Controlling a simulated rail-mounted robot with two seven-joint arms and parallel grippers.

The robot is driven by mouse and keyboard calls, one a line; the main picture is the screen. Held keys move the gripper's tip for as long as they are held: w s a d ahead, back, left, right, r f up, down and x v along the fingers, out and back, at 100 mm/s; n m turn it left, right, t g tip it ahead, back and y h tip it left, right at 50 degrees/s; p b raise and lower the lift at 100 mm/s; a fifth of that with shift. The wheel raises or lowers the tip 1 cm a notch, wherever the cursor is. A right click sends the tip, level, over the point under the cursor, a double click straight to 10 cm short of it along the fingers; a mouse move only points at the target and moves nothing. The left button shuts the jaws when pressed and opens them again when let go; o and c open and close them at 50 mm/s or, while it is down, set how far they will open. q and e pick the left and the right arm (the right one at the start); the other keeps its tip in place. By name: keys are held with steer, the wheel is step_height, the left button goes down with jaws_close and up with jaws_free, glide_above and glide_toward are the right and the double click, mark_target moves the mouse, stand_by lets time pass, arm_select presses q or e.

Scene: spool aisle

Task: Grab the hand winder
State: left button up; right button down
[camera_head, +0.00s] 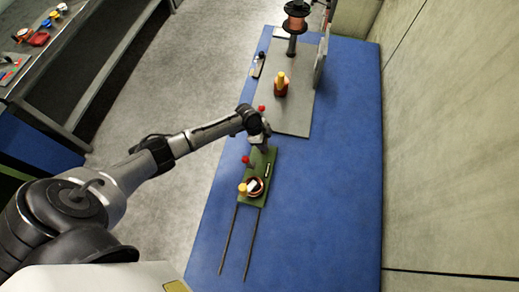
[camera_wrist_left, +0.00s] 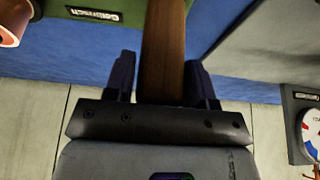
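The hand winder appears to be the green-based device (camera_head: 262,172) on the blue table, with a red knob, a yellow knob and a copper-coloured ring. My left gripper (camera_head: 263,143) is at its far end and hides part of it. In the left wrist view a brown bar, perhaps its handle (camera_wrist_left: 162,50), runs between the fingers of my left gripper (camera_wrist_left: 160,80). A thin gap seems to show on the bar's left side; whether the fingers press on it is unclear. The green labelled base (camera_wrist_left: 220,8) shows behind. My right gripper is not in view.
The blue table (camera_head: 335,200) is clear to the right of the device. Two dark rods (camera_head: 229,240) reach toward me. A grey plate (camera_head: 292,115) beyond holds an orange, yellow-topped piece (camera_head: 281,86) and a copper spool (camera_head: 297,14). A wall (camera_head: 445,150) stands right.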

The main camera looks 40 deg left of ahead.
arm_select(q)
jaws_close()
steer(key=shift+r, duration=0.2)
stand_by(0.6)
